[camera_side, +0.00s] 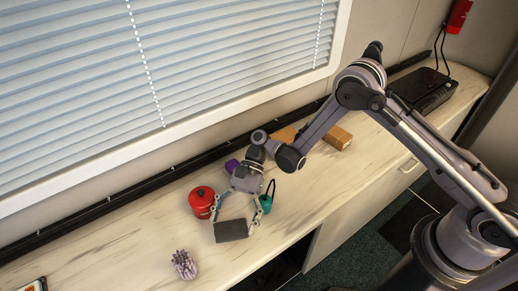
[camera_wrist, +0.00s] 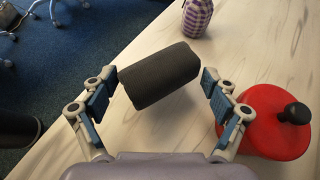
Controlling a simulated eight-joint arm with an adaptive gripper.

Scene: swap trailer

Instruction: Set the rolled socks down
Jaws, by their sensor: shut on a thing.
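The rolled socks (camera_side: 231,231) are a dark grey cylinder, low over the pale counter near its front edge in the side view. In the wrist view the rolled socks (camera_wrist: 160,77) lie crosswise between the blue finger pads. My gripper (camera_side: 231,222) points down and is shut on them, one finger at each end; it also shows in the wrist view (camera_wrist: 159,86). I cannot tell whether the socks touch the counter.
A red lidded pot (camera_side: 201,202) stands close beside my gripper's left finger; it shows at right in the wrist view (camera_wrist: 272,123). A purple-white patterned object (camera_side: 184,264) stands front left. A teal item (camera_side: 266,203) is just right of my gripper. The counter (camera_side: 110,245) is clear at left.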

